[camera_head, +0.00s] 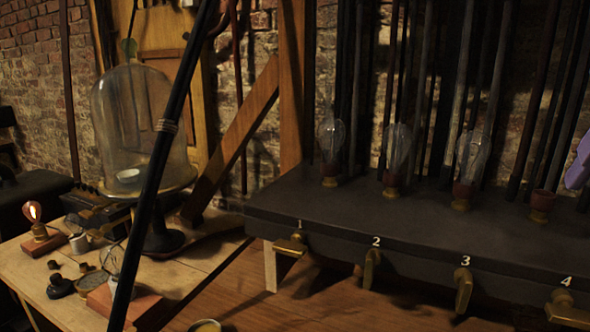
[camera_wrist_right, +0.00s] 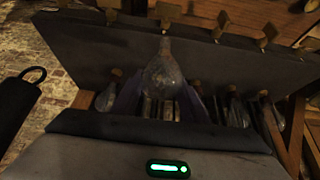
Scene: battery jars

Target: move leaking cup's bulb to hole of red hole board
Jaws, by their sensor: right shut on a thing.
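My right gripper (camera_wrist_right: 163,105) is shut on a clear glass bulb (camera_wrist_right: 167,72), seen between its purple fingers in the right wrist view. In the head view only a purple finger (camera_head: 579,163) shows at the right edge, near the empty red cup (camera_head: 543,202) above number 4. Red cups above numbers 1, 2 and 3 hold clear bulbs (camera_head: 330,137), (camera_head: 397,147), (camera_head: 471,156). I cannot tell which cup leaks. A red block (camera_head: 136,307) lies on the table at lower left, partly behind a black rod; its hole is not clear. My left gripper is not in view.
The black bench (camera_head: 400,222) carries brass levers (camera_head: 463,288) on its front. A glass bell jar (camera_head: 143,115) stands at left. A lit bulb (camera_head: 33,211) sits on a small block behind small parts. The black rod (camera_head: 160,160) crosses the left side.

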